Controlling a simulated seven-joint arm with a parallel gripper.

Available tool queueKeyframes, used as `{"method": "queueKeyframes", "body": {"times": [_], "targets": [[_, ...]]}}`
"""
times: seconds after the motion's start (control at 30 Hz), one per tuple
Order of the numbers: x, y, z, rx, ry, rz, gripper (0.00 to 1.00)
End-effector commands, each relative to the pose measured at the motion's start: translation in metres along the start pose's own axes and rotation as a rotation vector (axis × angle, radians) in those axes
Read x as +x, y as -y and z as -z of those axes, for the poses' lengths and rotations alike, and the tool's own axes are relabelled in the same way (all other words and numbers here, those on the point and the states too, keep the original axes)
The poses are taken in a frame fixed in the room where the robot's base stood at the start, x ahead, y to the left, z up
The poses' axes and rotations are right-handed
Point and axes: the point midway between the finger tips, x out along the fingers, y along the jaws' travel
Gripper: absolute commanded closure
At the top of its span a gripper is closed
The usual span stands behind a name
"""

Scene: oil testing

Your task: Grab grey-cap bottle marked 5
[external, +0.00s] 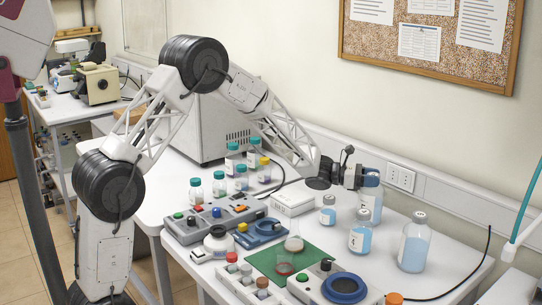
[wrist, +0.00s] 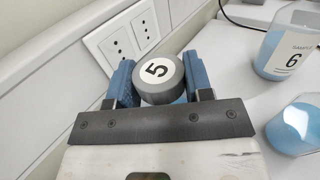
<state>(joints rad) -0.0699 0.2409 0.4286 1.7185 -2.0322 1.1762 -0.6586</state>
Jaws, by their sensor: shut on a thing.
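The grey cap marked 5 (wrist: 158,72) sits between the two blue fingers of my gripper (wrist: 160,82) in the wrist view. My gripper is shut on this bottle at its cap. In the external view my gripper (external: 370,178) is at the top of the bottle (external: 371,207), which holds blue liquid and stands upright near the wall at the back of the white table. The fingers hide its cap there. I cannot tell whether its base touches the table.
A bottle labelled 6 (wrist: 291,52) and another blue-liquid bottle (wrist: 297,127) are to the right in the wrist view. In the external view, a small bottle (external: 328,214), a medium bottle (external: 360,238) and a large bottle (external: 414,247) stand nearby. A wall socket (external: 400,178) is close behind.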

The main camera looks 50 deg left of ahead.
Motion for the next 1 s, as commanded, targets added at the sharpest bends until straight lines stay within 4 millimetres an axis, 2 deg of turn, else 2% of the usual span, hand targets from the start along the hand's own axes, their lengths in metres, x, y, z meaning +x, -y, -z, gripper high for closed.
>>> {"method": "queueKeyframes", "body": {"times": [0.17, 0.37, 0.8, 1.0], "targets": [[0.000, 0.000, -0.001, -0.001, -0.001, 0.000, 1.00], [0.000, 0.000, -0.015, 0.001, 0.000, 0.000, 1.00], [0.000, 0.000, -0.076, 0.002, 0.001, 0.000, 1.00], [0.000, 0.000, -0.095, 0.001, 0.001, -0.001, 1.00]]}}
